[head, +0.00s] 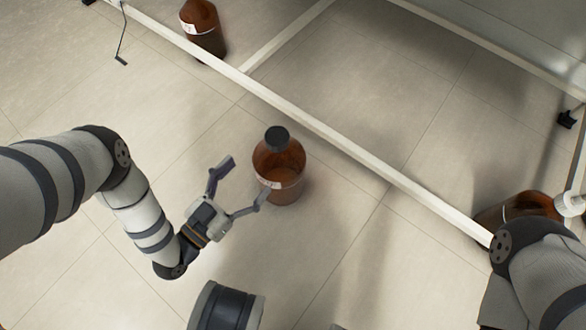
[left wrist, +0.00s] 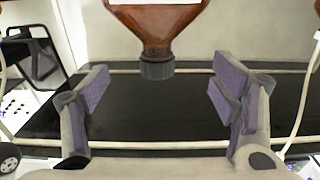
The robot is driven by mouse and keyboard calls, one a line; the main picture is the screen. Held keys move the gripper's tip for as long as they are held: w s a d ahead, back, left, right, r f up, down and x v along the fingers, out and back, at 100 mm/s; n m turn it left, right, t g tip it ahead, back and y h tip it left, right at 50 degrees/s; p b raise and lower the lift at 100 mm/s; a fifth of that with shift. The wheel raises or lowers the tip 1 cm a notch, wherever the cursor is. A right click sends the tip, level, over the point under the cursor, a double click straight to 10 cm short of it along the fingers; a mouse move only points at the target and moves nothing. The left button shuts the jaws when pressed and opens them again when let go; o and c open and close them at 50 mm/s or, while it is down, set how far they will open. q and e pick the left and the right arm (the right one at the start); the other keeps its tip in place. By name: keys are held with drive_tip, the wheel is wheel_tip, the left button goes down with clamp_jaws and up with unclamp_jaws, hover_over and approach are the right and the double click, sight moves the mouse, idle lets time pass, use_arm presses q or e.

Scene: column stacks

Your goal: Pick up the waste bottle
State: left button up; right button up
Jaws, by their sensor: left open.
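A brown bottle with a dark cap, taken as the waste bottle (head: 279,172), stands on the floor in the middle of the head view. A pale label shows low on its side. My left gripper (head: 246,181) is open and empty, just left of the bottle, with one finger near or against its lower side; contact is unclear. In the left wrist view the bottle (left wrist: 158,22) comes in from the top, cap downward in the picture, between the spread fingers (left wrist: 160,88) but apart from them. My right gripper is out of view.
A pale frame rail (head: 340,155) crosses diagonally behind the bottle. Another brown bottle (head: 205,35) stands beyond it at the top left. A further brown bottle (head: 515,206) is at the right, partly hidden by the rail and my right arm. Floor around the middle bottle is clear.

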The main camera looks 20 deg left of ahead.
sight(272, 152)
use_arm(q)
drive_tip(key=b+x, duration=0.2)
drive_tip(key=x, duration=0.8)
drive_tip(key=shift+w+d+b, duration=0.15)
drive_tip(key=shift+d+b, duration=0.1)
drive_tip(key=shift+b, duration=0.15)
drive_tip(key=shift+w+d+r, duration=0.1)
drive_tip(key=shift+w, duration=0.1)
drive_tip(key=shift+d, duration=0.1)
clamp_jaws()
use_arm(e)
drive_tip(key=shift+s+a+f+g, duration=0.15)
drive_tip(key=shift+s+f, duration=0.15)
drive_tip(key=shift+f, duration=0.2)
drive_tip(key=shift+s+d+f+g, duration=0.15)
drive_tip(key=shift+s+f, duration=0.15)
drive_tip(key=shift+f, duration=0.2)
